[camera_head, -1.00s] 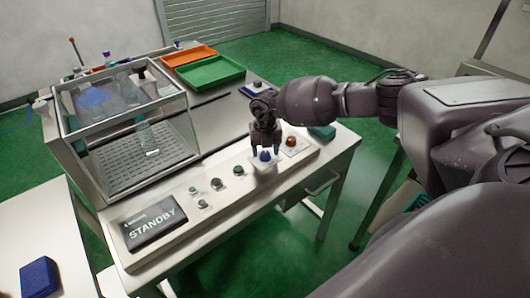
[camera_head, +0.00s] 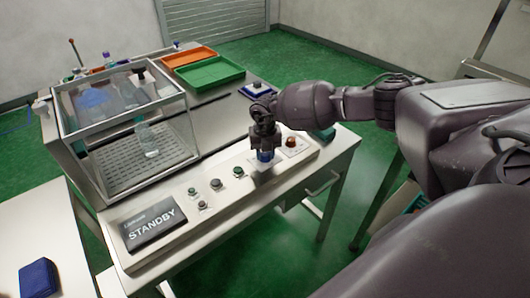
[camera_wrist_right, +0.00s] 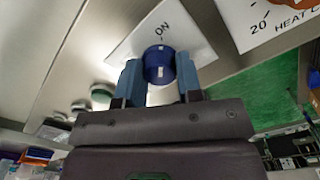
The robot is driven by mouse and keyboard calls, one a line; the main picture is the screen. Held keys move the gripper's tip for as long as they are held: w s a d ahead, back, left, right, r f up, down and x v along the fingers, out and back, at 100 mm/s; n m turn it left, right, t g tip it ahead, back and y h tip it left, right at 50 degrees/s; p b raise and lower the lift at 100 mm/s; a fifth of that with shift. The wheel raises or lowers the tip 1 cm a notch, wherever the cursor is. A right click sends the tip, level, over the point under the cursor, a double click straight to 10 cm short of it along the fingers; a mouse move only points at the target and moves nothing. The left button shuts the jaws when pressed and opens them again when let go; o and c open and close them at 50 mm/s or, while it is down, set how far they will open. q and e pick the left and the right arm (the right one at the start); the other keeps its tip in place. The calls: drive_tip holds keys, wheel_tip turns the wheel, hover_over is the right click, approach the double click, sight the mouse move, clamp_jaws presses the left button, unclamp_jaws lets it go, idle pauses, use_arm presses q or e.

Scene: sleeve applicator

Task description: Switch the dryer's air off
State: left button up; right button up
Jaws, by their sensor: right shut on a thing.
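The blue knob (camera_head: 265,157) is on the sloped front control strip of the machine, between the green button and the orange knob. In the right wrist view the knob (camera_wrist_right: 159,64) stands on a white plate marked "ON", and a pale line on the knob appears to lie toward that word. My right gripper (camera_head: 265,153) points down over the knob. Its two blue fingers are shut on the knob's sides. The rest of the plate's lettering is hidden by the gripper. My left gripper is out of view.
A display (camera_head: 152,228) reads STANDBY at the strip's left end. Several buttons lie between it and the blue knob. The orange knob (camera_head: 291,142) on a plate marked "HEAT" is close on the right. A clear-walled chamber (camera_head: 120,125) and green tray (camera_head: 211,73) stand behind.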

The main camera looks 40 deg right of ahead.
drive_tip(key=shift+n, duration=0.3)
drive_tip(key=n, duration=0.4)
drive_tip(key=shift+n, duration=0.3)
drive_tip(key=n+b, duration=0.1)
drive_tip(key=n, duration=0.1)
drive_tip(key=shift+n, duration=0.4)
drive_tip(key=n, duration=0.3)
drive_tip(key=shift+n+b, duration=0.3)
drive_tip(key=shift+b, duration=0.1)
drive_tip(key=shift+f+n, duration=0.1)
drive_tip(key=shift+n, duration=0.8)
drive_tip(key=shift+n+b, duration=0.5)
drive_tip(key=shift+n, duration=0.6)
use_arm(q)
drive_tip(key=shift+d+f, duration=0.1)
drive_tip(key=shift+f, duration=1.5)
use_arm(e)
drive_tip(key=shift+n, duration=1)
use_arm(q)
drive_tip(key=shift+b, duration=0.3)
